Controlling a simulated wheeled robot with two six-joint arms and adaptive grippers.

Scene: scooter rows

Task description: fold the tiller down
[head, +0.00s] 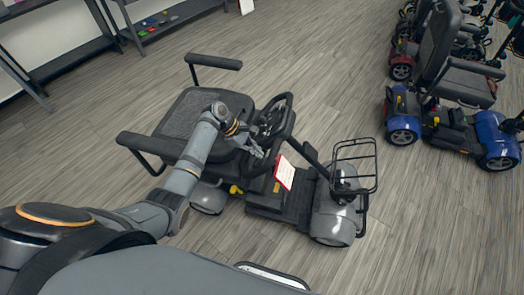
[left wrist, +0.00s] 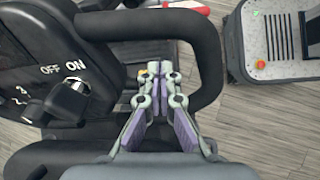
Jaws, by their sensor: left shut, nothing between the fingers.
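A grey mobility scooter stands in the middle of the head view. Its black tiller leans back toward the seat, with a looped handlebar (head: 287,122) at its top. In the left wrist view, the handlebar loop (left wrist: 207,55) curves around the far and right side of my fingers. The tiller's console (left wrist: 60,70) with an OFF/ON key switch is at the left. My left gripper (head: 258,153) is at the handlebar; in the left wrist view its fingers (left wrist: 155,72) are shut and empty inside the loop's outline. I cannot tell whether they touch it. My right gripper is out of view.
The scooter's padded seat (head: 194,118) and armrests stand beside my left arm. A wire basket (head: 355,165) is at its front, and a red-edged card (head: 284,172) hangs near the tiller. A blue scooter (head: 450,110) stands upper right. Open floor lies between.

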